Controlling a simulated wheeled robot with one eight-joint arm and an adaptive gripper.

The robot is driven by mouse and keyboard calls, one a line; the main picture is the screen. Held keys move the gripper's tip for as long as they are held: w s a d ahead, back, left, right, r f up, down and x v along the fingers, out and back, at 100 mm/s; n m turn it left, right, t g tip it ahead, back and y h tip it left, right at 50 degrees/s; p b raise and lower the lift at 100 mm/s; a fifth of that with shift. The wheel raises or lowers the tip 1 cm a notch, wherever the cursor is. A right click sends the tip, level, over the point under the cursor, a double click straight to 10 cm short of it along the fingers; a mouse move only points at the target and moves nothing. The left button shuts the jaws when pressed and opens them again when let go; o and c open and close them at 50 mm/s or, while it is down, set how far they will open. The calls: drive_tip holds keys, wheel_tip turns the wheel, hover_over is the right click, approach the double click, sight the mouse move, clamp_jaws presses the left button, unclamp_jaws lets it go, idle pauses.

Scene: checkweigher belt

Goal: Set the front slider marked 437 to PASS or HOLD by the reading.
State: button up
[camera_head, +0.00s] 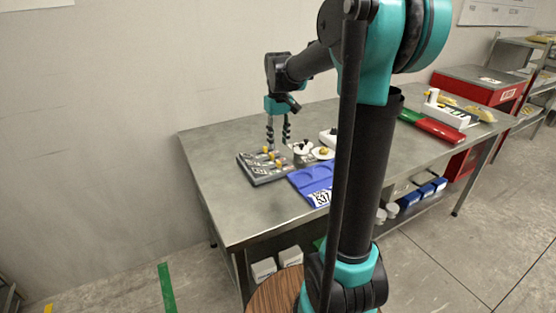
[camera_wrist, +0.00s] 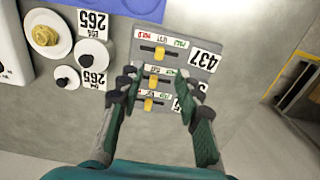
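A grey slider panel (camera_wrist: 146,68) lies on the table, with three rows of sliders; it also shows in the head view (camera_head: 262,178). The slider marked 437 (camera_wrist: 205,60) is in the top row of the wrist view. Its red HOLD label is at left, its green PASS label toward the right. Its yellow knob (camera_wrist: 160,53) stands near the middle of the slot. My gripper (camera_wrist: 157,83) is open and empty, its fingers either side of the lower two rows, short of the 437 knob. In the head view my gripper (camera_head: 279,143) is above the panel. I see no clear 437 reading.
White round pieces (camera_wrist: 92,53) with 265 cards (camera_wrist: 93,23) and a yellow item (camera_wrist: 45,36) stand left of the panel. A blue tray (camera_head: 306,183) with a number card is beside it. A green and red strip (camera_head: 436,127) lies farther right. The table front is clear.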

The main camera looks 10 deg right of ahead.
sight(279, 162)
wheel_tip(279, 162, down, 8)
drive_tip(key=shift+f, duration=0.25)
drive_tip(key=shift+c, duration=0.3)
clamp_jaws()
